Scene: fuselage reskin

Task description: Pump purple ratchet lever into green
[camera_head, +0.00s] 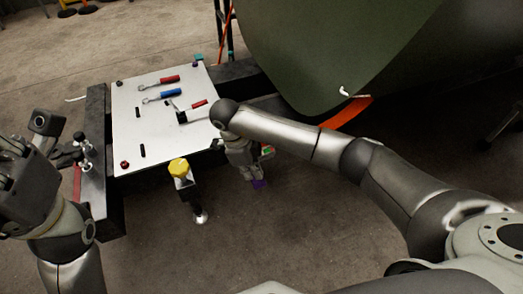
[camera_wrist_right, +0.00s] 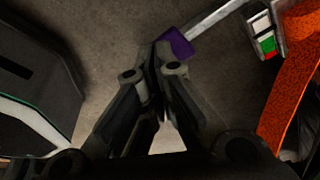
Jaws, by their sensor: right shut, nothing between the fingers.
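The ratchet lever shows in the right wrist view as a pale metal bar with a purple end (camera_wrist_right: 178,43). In the head view its purple end (camera_head: 259,184) is just below my right gripper (camera_head: 254,172). My right gripper (camera_wrist_right: 157,55) is shut and empty, its fingertips right beside the purple end; I cannot tell whether they touch. An indicator with white, green (camera_wrist_right: 268,45) and red patches sits at the top right of the wrist view, near the bar's far end. My left gripper (camera_head: 85,150) is at the left by the table's edge, its fingers too unclear to judge.
An orange strap (camera_wrist_right: 295,75) runs down the right of the wrist view. A white-topped table (camera_head: 150,135) holds red- and blue-handled tools. A yellow-topped post (camera_head: 180,168) stands at its front. The large green fuselage panel (camera_head: 330,50) is behind my right arm.

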